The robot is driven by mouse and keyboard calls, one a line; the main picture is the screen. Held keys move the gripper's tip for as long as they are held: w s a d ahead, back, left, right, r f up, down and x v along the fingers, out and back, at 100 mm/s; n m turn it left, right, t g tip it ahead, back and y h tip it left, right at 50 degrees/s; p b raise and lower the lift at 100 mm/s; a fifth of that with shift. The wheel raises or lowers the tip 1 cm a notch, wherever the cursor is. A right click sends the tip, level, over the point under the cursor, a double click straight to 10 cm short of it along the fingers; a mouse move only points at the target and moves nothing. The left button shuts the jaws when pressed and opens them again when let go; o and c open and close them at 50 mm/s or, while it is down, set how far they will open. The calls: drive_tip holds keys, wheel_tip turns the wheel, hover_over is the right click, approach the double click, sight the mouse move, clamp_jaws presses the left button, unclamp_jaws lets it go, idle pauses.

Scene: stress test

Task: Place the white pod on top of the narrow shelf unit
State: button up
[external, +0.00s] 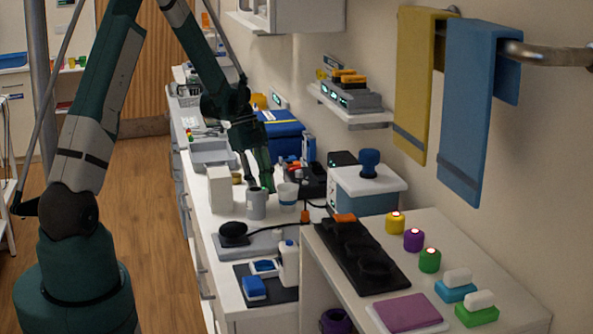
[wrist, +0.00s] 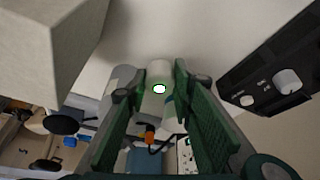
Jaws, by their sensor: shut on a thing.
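My gripper (external: 260,185) reaches down over the far counter, beside a grey mug and a white box. In the wrist view its two green fingers (wrist: 160,88) are shut on a pale cylinder, the white pod (wrist: 158,74), which has a bright white light ringed in green on its end. In the external view I cannot clearly tell the pod apart from the fingers and mug. A white unit (external: 455,245) with an open front stands in the right foreground; it appears to be the narrow shelf unit, though I cannot be sure.
The white box (external: 220,190) stands close to my gripper and looms in the wrist view (wrist: 45,40). The grey mug (external: 256,207) and a cup (external: 288,197) are near. The foreground unit's top holds a black tray (external: 385,275), several colored pods and a purple book (external: 408,312).

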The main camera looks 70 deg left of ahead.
drive_tip(key=shift+r, duration=3.85)
drive_tip(key=w+d+r+n+b, duration=0.1)
drive_tip(key=d+r, duration=0.8)
drive_tip(key=d, duration=2.5)
drive_tip(key=w+d+r+n+b, duration=0.1)
drive_tip(key=d+r, duration=0.9)
drive_tip(key=d, duration=2.5)
drive_tip(key=w+d+r+n+t+y+b, duration=0.1)
drive_tip(key=w+d+r, duration=0.3)
drive_tip(key=d, duration=3)
drive_tip(key=shift+d+r+n+b, duration=0.25)
drive_tip(key=shift+r+n, duration=0.55)
drive_tip(key=shift+r, duration=2.35)
